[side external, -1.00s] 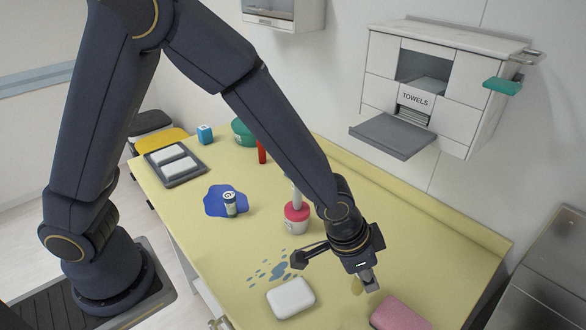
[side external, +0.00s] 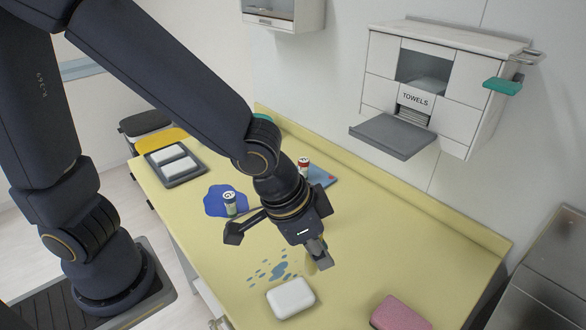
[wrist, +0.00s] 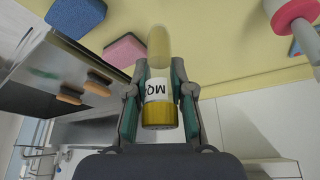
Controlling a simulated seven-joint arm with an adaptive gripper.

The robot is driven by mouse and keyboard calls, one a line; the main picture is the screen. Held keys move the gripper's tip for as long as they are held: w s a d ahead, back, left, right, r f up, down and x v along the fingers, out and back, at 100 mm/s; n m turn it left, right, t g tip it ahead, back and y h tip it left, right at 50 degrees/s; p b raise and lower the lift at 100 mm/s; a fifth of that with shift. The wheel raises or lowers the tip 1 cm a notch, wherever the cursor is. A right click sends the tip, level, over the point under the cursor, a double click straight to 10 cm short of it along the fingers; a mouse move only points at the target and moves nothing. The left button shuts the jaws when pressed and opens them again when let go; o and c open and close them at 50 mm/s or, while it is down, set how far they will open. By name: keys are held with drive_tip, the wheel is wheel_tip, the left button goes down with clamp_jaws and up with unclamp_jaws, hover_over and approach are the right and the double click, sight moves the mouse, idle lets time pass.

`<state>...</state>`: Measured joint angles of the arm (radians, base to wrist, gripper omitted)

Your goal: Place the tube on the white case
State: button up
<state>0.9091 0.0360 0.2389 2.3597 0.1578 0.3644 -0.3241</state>
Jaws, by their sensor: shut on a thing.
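My gripper (wrist: 159,70) is shut on the tube (wrist: 158,90), which has a gold cap, a white label with dark letters and a pale yellowish clear end. In the side view my gripper (side external: 317,252) holds the tube over the yellow table, above and to the right of the white case; the fingers hide most of it. The white case (side external: 290,298) is a rounded block lying flat near the front edge of the table, apart from the tube. I cannot make it out in the wrist view.
A pink block (side external: 398,314) lies to the right. Blue spots (side external: 275,268) mark the table behind the case. A small jar (side external: 230,203) stands on a blue patch. A grey tray (side external: 188,177) is at far left. A towel dispenser (side external: 440,85) hangs on the wall.

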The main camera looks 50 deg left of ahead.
drive_tip(key=f, duration=0.8)
drive_tip(key=shift+w+d+f, duration=0.1)
drive_tip(key=shift+w, duration=0.3)
drive_tip(key=shift+f, duration=0.15)
drive_tip(key=o, duration=0.9)
drive_tip(key=shift+c, duration=0.2)
drive_tip(key=v, duration=1.2)
drive_tip(key=s+a+r+n, duration=0.1)
drive_tip(key=a+r+n, duration=0.1)
drive_tip(key=a, duration=0.4)
drive_tip(key=s+a+r+n+t+y, duration=0.1)
drive_tip(key=s+a+r, duration=0.1)
drive_tip(key=a+r, duration=0.2)
drive_tip(key=s+a+r+n+y, duration=0.1)
drive_tip(key=a+r+n, duration=0.1)
drive_tip(key=a, duration=0.6)
drive_tip(key=shift+s+r+n+t, duration=0.3)
drive_tip(key=shift+r+t, duration=0.1)
drive_tip(key=shift+r, duration=0.1)
